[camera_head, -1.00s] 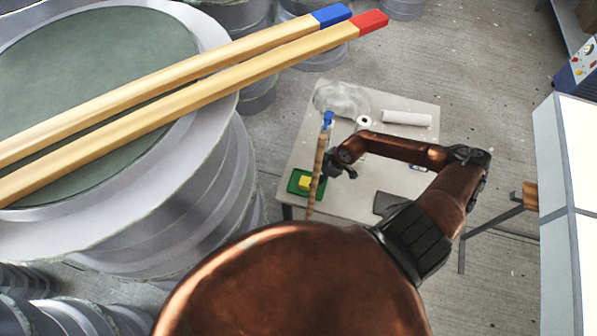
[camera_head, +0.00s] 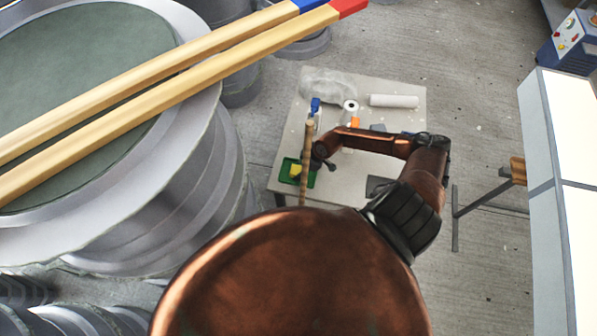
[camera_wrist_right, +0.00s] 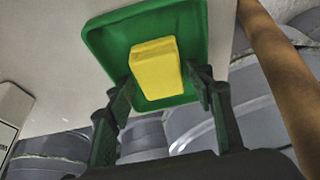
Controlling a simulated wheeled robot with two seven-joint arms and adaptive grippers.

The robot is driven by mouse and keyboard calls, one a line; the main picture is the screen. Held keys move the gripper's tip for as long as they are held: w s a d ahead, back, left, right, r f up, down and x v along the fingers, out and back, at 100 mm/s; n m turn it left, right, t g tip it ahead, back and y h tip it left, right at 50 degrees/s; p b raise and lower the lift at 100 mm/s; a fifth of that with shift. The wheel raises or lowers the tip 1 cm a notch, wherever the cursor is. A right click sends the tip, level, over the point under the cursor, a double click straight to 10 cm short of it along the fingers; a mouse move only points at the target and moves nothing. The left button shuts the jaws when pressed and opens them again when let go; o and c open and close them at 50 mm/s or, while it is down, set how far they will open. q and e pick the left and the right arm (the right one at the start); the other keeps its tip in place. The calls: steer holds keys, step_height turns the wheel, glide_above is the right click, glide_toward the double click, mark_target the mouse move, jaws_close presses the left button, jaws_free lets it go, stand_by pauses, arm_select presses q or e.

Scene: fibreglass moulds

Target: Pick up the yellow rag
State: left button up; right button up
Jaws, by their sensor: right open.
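The yellow rag (camera_head: 296,170) is a small folded block in a green tray (camera_head: 286,178) near the table's left front corner. In the right wrist view the yellow rag (camera_wrist_right: 156,68) lies inside the green tray (camera_wrist_right: 110,38), ahead of my fingers. My right gripper (camera_head: 322,165) is at the tray's right side in the head view. In the wrist view my right gripper (camera_wrist_right: 165,92) is open, its two fingers to the left and right of the rag's near end. I cannot tell whether they touch it. My left gripper is not in view.
A wooden stick (camera_head: 305,165) stands in front of the tray in the head view, close to my right gripper. The table (camera_head: 350,190) also bears a white roll (camera_head: 394,101), a blue bottle (camera_head: 315,106) and a plastic bundle (camera_head: 330,84). Large round moulds (camera_head: 180,185) stand left.

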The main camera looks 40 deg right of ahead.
steer(key=c, duration=0.9)
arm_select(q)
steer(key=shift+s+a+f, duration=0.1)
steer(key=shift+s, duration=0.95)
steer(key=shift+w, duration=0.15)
arm_select(e)
steer(key=shift+s+r, duration=0.1)
